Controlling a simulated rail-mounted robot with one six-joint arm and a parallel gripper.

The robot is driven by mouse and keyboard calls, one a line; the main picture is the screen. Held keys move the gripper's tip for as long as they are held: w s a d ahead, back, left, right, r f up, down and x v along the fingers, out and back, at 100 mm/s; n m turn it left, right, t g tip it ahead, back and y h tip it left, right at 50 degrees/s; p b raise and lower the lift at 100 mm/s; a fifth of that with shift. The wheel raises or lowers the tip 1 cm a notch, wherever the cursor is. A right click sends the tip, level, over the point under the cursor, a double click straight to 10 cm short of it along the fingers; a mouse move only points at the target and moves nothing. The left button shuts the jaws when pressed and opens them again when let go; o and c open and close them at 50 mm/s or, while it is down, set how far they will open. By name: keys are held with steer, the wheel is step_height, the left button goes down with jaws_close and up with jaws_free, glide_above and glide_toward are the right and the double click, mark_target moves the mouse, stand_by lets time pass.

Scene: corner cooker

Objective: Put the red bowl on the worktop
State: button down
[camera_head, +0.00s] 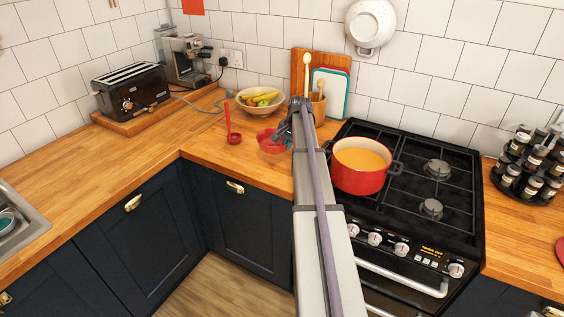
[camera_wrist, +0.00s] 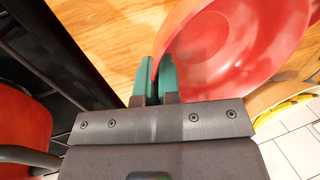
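The red bowl (camera_head: 270,144) is at the worktop (camera_head: 208,142) left of the cooker, partly hidden behind my arm in the head view. In the wrist view the bowl (camera_wrist: 235,45) is large, with its inside facing the camera. My gripper (camera_head: 287,134) is at the bowl's right side. In the wrist view the teal fingers of my gripper (camera_wrist: 156,72) are close together, with the bowl's rim between them. I cannot tell whether the bowl's base touches the wood or hangs just above it.
A red ladle (camera_head: 234,137) stands left of the bowl. A fruit bowl (camera_head: 261,100) is behind it. The cooker (camera_head: 437,185) with a red pot of orange soup (camera_head: 358,172) is to the right. A toaster (camera_head: 132,90) stands at the left; the worktop before it is clear.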

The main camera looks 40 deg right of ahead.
steer(key=b+x, duration=0.2)
steer(key=s+b+x, duration=0.1)
steer(key=b+x, duration=0.1)
steer(key=x, duration=0.1)
steer(key=shift+d+f, duration=0.2)
steer(key=shift+f, duration=0.1)
steer(key=shift+r+p, duration=0.3)
steer(key=shift+p, duration=0.05)
steer(key=c, duration=1.8)
jaws_free()
steer(key=shift+f, duration=0.2)
steer(key=o, duration=0.5)
steer(key=shift+c, duration=0.2)
steer(key=shift+r, duration=0.1)
steer(key=p+v, duration=1.1)
steer(key=v, duration=0.1)
steer(key=shift+p, duration=0.3)
